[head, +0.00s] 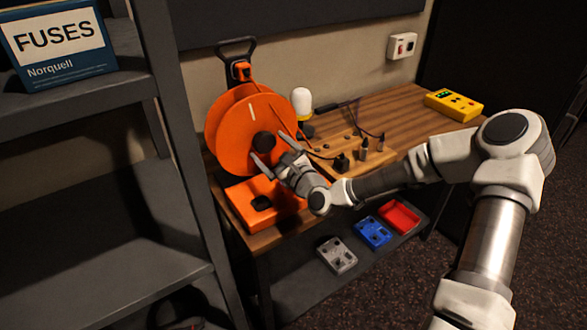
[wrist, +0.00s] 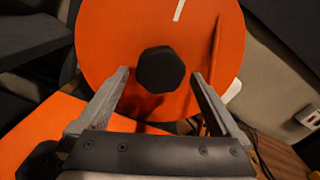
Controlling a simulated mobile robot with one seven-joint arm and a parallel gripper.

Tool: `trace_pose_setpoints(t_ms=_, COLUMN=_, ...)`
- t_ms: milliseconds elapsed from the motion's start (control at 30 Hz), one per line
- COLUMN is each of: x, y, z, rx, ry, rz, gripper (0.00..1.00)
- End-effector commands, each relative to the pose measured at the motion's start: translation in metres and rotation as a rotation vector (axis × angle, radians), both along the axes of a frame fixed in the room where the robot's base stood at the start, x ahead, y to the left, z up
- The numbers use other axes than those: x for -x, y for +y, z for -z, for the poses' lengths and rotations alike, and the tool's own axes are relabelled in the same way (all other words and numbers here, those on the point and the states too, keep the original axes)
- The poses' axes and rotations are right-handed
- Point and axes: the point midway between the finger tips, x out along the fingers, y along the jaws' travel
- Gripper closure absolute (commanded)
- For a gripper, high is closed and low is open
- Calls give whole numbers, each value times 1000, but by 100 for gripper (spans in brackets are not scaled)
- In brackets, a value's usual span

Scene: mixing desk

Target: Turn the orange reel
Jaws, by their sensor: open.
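The orange reel (head: 232,131) stands upright on an orange base (head: 238,202) at the left end of the wooden desk. It has a dark hub knob (head: 264,142) and a short pale mark near its top. In the wrist view the reel (wrist: 130,40) fills the upper middle, with its dark knob (wrist: 160,70) facing me. My gripper (head: 273,160) is in front of the reel. Its jaws (wrist: 160,82) are open, one finger on each side of the knob, with a visible gap on both sides. I cannot tell how far the fingertips are from the reel's face.
A wooden board (head: 350,165) with dark knobs and plugs lies right of the reel. A white-topped bottle (head: 301,102) stands behind, and a yellow device (head: 454,104) lies far right. A dark shelf (head: 90,245) with a "FUSES" box (head: 58,42) stands close on the left.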

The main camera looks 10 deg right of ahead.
Motion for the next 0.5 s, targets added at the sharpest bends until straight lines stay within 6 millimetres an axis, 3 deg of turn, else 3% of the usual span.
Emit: trace_pose_setpoints(t_ms=500, x=99, y=-51, z=-1, rx=-2, ry=1, rz=3, gripper=0)
